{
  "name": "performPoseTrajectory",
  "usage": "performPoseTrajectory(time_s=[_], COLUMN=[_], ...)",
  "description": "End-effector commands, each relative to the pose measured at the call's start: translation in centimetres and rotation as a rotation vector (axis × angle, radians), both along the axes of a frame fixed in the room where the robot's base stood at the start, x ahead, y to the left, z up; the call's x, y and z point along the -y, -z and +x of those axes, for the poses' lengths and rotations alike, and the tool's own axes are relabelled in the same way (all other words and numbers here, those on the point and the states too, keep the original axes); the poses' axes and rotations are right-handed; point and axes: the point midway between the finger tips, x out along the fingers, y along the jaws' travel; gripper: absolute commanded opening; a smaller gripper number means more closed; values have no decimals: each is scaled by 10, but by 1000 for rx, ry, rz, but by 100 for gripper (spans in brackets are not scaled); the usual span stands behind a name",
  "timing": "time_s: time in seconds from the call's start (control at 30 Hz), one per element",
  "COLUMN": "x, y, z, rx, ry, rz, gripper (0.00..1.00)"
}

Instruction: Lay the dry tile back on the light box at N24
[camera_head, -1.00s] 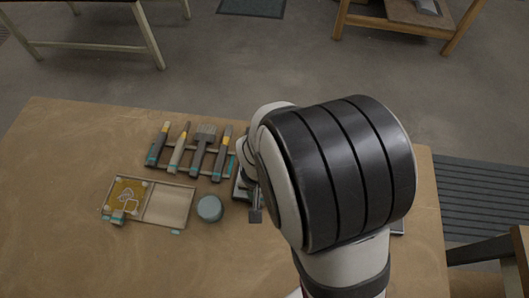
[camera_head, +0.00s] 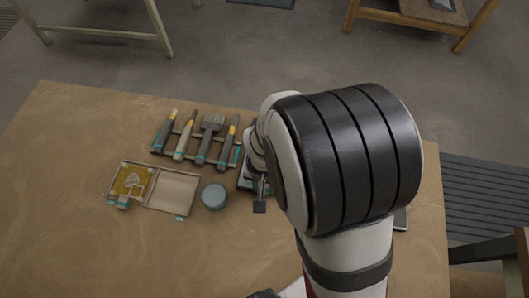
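My arm fills the right middle of the head view and hides most of my gripper (camera_head: 260,187), which shows only as a small grey and dark part at the arm's left edge. Its fingers are not clear. A small dark square (camera_head: 259,207) shows just below it; I cannot tell whether it is a tile, or whether it is held. A dark-edged flat thing (camera_head: 245,182) lies partly hidden behind the gripper. A light grey edge (camera_head: 401,219) shows right of the arm. I cannot identify the light box or the mark N24; they may be hidden behind my arm.
A shallow two-part tray (camera_head: 172,190) lies on the brown table (camera_head: 60,230), with an amber pane (camera_head: 130,181) in its left half. A round blue-grey pot (camera_head: 214,196) stands right of it. Several brushes and tools (camera_head: 197,138) lie on a rack behind. The table's left side is clear.

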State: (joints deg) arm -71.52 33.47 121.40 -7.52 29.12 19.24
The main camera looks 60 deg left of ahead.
Motion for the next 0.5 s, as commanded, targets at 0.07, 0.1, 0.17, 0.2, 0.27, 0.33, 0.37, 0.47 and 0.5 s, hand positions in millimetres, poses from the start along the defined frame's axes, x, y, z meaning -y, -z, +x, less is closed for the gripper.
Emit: performPoseTrajectory(time_s=[0.07, 0.1, 0.17, 0.2, 0.27, 0.33, 0.37, 0.47, 0.5], x=[0, 0, 0, 0, 0, 0, 0, 0, 0], y=[1, 1, 2, 2, 2, 2, 2, 2, 2], z=[0, 0, 0, 0, 0, 0, 0, 0, 0], rx=[0, 0, 0, 0, 0, 0, 0, 0, 0], ry=[0, 0, 0, 0, 0, 0, 0, 0, 0], rz=[0, 0, 0, 0, 0, 0, 0, 0, 0], gripper=[0, 0, 0, 0, 40, 53, 58, 66, 66])
